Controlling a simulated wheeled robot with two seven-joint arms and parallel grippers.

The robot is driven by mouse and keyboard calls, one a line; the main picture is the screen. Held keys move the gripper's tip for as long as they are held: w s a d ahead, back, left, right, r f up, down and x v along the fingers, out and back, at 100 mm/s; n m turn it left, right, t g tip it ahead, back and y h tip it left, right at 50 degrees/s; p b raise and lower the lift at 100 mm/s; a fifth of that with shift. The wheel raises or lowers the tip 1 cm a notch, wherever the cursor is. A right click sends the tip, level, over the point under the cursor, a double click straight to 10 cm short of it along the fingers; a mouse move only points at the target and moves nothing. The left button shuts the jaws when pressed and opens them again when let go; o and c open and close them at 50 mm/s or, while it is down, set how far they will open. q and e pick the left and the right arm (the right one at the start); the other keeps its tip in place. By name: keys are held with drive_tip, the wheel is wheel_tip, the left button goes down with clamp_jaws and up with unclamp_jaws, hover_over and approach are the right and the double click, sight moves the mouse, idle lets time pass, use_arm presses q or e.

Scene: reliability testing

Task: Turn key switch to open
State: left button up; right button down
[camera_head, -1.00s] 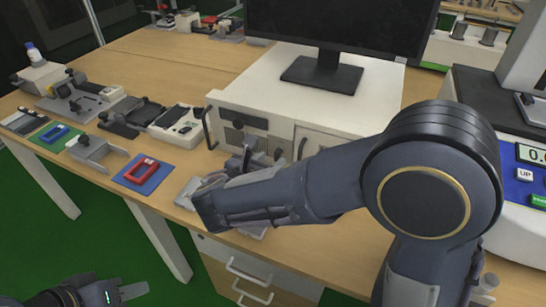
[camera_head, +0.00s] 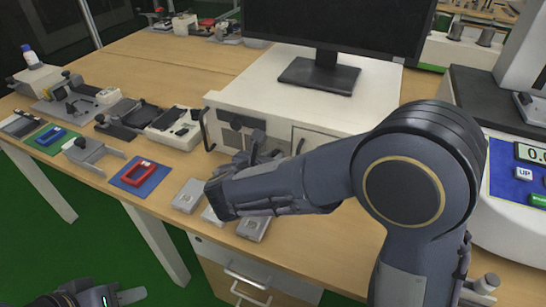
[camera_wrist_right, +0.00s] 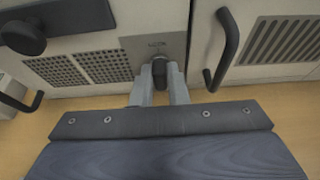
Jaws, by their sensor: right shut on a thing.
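The key switch (camera_wrist_right: 160,71) is a black knob on a grey metal plate (camera_wrist_right: 174,45) on the front of the white cabinet. Its grip looks roughly upright in the right wrist view; the label above it is too small to read. My right gripper (camera_wrist_right: 160,88) is shut on the knob, one grey finger on each side. In the head view my right gripper (camera_head: 257,150) is at the cabinet front, partly hidden by my forearm, and the switch cannot be made out. My left gripper (camera_head: 130,296) is low at the left, away from the table; its finger gap is unclear.
The cabinet (camera_head: 290,95) carries a monitor (camera_head: 335,35). Small grey boxes (camera_head: 188,196) lie below my right arm. A red frame on a blue mat (camera_head: 155,183) and several devices lie to the left.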

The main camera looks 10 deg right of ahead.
drive_tip(key=shift+f+m+y+b, duration=0.25)
drive_tip(key=shift+m+b, duration=0.25)
drive_tip(key=shift+b, duration=0.6)
drive_tip(key=m+t+y+b, duration=0.1)
drive_tip(key=m+b, duration=0.2)
drive_tip(key=b, duration=0.4)
drive_tip(key=m+t+y+b, duration=0.1)
drive_tip(key=m+t+b, duration=0.1)
drive_tip(key=b, duration=0.4)
drive_tip(key=m+t+y+b, duration=0.1)
drive_tip(key=m+b, duration=0.2)
drive_tip(key=b, duration=0.4)
drive_tip(key=shift+s+d+f+m+t+y+b, duration=0.25)
drive_tip(key=shift+d+f+m+t+b, duration=0.05)
drive_tip(key=shift+d+f+t+b, duration=0.1)
drive_tip(key=shift+r+m+b, duration=0.1)
drive_tip(key=shift+m+b, duration=0.35)
drive_tip(key=shift+m, duration=0.15)
drive_tip(key=shift+r+m+t+b, duration=0.1)
drive_tip(key=shift+m+t+b, duration=0.25)
drive_tip(key=shift+m+t, duration=0.2)
drive_tip(key=c, duration=1.4)
unclamp_jaws()
drive_tip(key=shift+c, duration=0.2)
